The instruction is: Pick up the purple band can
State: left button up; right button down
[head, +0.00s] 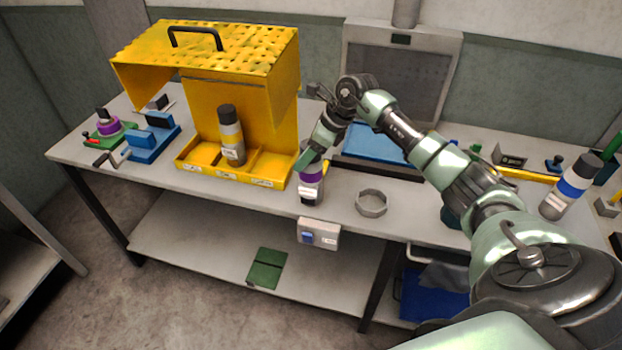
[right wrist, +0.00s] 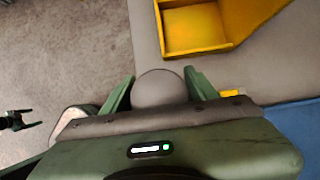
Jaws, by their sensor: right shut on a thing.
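The purple band can (head: 311,186) stands upright near the front edge of the table, just right of the yellow caddy. It has a purple band and a pale label, and its top is partly hidden by my gripper. My right gripper (head: 310,161) comes down on it from above and is shut on it. In the right wrist view the can's round grey top (right wrist: 160,88) sits between the two green fingers. My left gripper is not in the head view.
A yellow caddy (head: 279,177) stands left of the can and holds a dark-capped can (head: 231,135). A grey ring (head: 371,203) lies to the right. A blue-banded can (head: 570,187) stands far right. A control box (head: 318,234) hangs on the front edge.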

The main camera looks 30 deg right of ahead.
jog(key=shift+w+r, duration=0.15)
jog(key=shift+r, duration=0.25)
notch_tip(320, 180, up, 19)
jog(key=b, duration=0.4)
jog(key=shift+r, duration=0.2)
jog(key=shift+a+f, duration=0.1)
